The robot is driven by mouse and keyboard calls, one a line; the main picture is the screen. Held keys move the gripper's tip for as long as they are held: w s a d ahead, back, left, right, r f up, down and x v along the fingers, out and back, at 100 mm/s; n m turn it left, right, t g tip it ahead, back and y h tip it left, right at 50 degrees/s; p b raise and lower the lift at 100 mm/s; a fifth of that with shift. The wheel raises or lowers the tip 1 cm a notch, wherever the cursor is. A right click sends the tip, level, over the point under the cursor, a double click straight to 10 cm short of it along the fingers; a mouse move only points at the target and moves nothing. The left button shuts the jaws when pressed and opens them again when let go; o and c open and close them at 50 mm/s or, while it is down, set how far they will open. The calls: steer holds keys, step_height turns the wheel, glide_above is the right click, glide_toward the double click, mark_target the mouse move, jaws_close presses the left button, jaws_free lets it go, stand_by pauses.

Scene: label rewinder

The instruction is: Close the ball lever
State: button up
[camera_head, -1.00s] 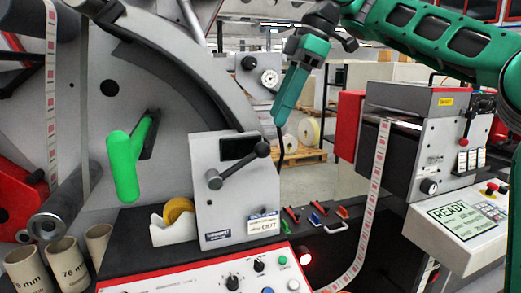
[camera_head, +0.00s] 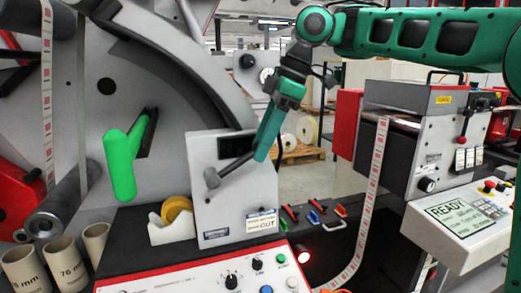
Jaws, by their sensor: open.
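The ball lever (camera_head: 232,166) is a dark rod on the front of the grey box (camera_head: 235,210). It runs from a grey hub at lower left up to the right. Its ball end is hidden behind my gripper (camera_head: 261,156). My green gripper comes down from above at a slant, with its tip at the lever's upper right end. The jaws are open, though the fingers are hard to make out; I cannot tell whether they touch the lever or stand in front of it.
A bright green handle (camera_head: 122,165) sticks out of the grey panel at left. A yellow tape roll (camera_head: 177,209) sits beside the box. The READY screen console (camera_head: 462,220) and a label strip (camera_head: 372,190) are at right.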

steer(key=shift+x, duration=0.9)
jaws_close()
steer(key=shift+a, duration=0.1)
